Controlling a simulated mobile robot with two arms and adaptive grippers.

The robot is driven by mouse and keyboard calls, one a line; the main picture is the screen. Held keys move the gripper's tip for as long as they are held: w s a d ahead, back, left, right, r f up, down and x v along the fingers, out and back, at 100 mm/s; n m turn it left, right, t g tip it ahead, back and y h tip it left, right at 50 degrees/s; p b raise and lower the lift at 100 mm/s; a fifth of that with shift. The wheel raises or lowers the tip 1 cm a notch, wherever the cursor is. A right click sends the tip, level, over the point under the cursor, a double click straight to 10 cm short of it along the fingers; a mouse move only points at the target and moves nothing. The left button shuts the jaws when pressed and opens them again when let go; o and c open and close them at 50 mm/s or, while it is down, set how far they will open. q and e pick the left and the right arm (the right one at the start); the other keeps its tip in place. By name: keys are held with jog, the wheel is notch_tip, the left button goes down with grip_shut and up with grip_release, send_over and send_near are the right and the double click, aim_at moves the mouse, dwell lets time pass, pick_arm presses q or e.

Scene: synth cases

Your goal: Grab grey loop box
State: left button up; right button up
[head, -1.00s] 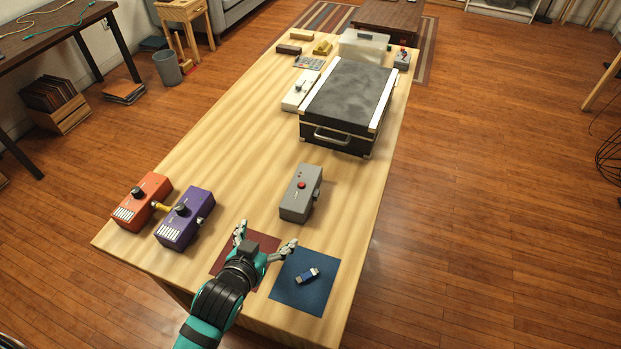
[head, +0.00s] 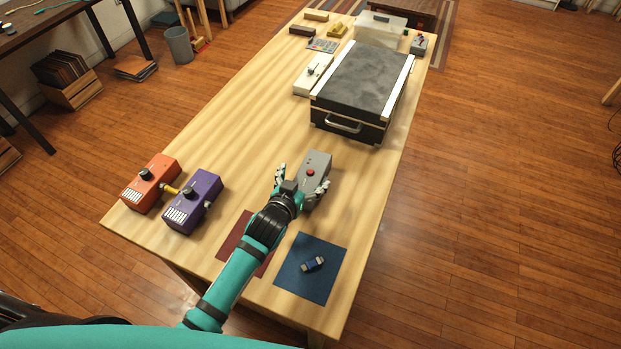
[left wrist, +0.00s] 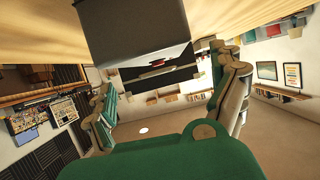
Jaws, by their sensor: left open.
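The grey loop box (head: 316,163), with a red button on top, sits on the wooden table, in front of the black case. My left gripper (head: 302,179) is open at its near end, one finger on each side. The right finger is beside the box's right side; I cannot tell whether it touches. In the left wrist view the box (left wrist: 130,25) is large at the top, between the spread fingers of my left gripper (left wrist: 168,72). My right gripper is not in view.
An orange pedal (head: 150,183) and a purple pedal (head: 193,202) stand at the left, joined by a yellow plug. A dark red mat (head: 233,238) and a blue mat (head: 325,280) with a small blue device (head: 313,264) lie nearer. The black case (head: 360,85) stands behind.

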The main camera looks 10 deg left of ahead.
aim_at(311, 171)
pick_arm(q)
jog(key=x, duration=0.5)
jog(key=shift+f, duration=0.1)
jog(key=c, duration=1.3)
jog(key=shift+c, duration=0.5)
